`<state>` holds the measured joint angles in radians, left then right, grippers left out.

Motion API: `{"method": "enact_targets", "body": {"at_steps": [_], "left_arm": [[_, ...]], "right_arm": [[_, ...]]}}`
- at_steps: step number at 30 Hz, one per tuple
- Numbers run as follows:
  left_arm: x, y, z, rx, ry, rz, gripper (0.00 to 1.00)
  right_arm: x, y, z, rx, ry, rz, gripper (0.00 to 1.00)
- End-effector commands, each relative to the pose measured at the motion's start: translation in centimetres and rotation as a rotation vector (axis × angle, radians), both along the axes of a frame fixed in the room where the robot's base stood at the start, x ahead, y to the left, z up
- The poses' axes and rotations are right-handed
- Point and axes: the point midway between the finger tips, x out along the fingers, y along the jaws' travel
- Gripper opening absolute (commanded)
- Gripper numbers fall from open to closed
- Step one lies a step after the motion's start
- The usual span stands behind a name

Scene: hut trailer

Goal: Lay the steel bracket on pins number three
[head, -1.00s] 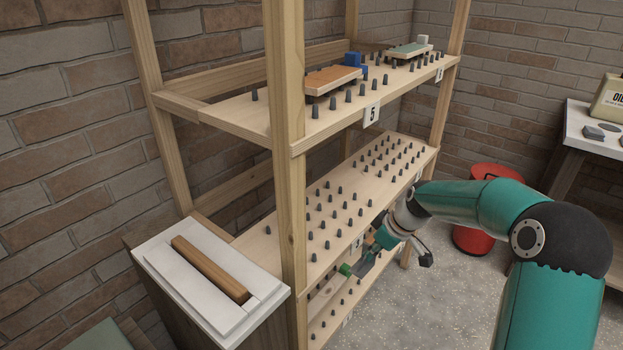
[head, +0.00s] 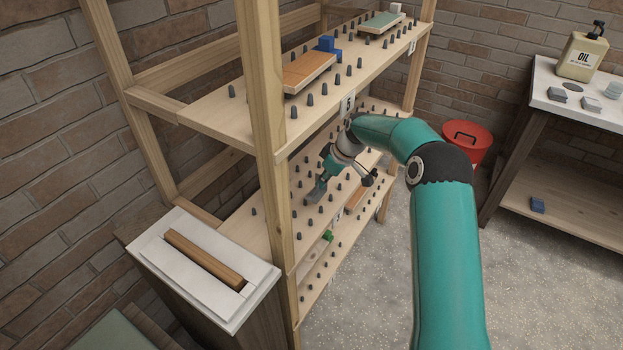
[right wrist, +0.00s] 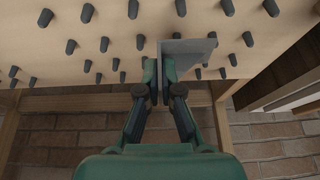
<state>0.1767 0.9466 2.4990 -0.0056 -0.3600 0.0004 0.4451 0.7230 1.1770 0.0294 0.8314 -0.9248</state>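The steel bracket (right wrist: 190,48) is a grey angled plate between the fingertips of my right gripper (right wrist: 165,78) in the right wrist view. In the head view, my right gripper (head: 326,178) is over the middle pin shelf (head: 240,225), with the bracket (head: 315,193) pointing down at its tip. Rows of dark pins show around it. I cannot tell whether the bracket touches pins or board. No number three is readable. My left gripper is out of view.
A wooden post (head: 262,110) stands left of my arm. The upper shelf (head: 215,105), labelled 5 (head: 348,103), carries an orange-topped board (head: 308,72) and lies close above the gripper. A green part (head: 328,235) sits below. A red bucket (head: 467,140) stands behind.

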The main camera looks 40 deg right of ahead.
Motion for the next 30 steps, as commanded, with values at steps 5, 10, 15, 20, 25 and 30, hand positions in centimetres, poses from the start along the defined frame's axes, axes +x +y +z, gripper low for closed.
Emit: {"method": "enact_targets", "body": {"at_steps": [5,10,15,20,25,30], "left_arm": [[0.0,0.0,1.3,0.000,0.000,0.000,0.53],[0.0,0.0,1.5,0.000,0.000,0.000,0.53],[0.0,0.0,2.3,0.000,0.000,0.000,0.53],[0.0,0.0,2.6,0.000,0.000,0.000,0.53],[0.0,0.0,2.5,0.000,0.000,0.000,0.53],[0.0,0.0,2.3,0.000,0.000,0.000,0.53]], "right_arm": [[2.7,1.2,0.2,0.000,-0.001,-0.001,0.00],[3.2,1.4,-0.2,0.000,0.000,-0.003,0.00],[3.1,1.4,-2.1,0.002,0.003,-0.003,0.00],[3.2,1.3,-3.4,0.000,-0.001,-0.004,0.00],[3.2,1.3,-3.5,0.000,-0.001,-0.004,0.00],[3.1,1.3,-3.6,-0.001,0.000,-0.004,0.13]]}}
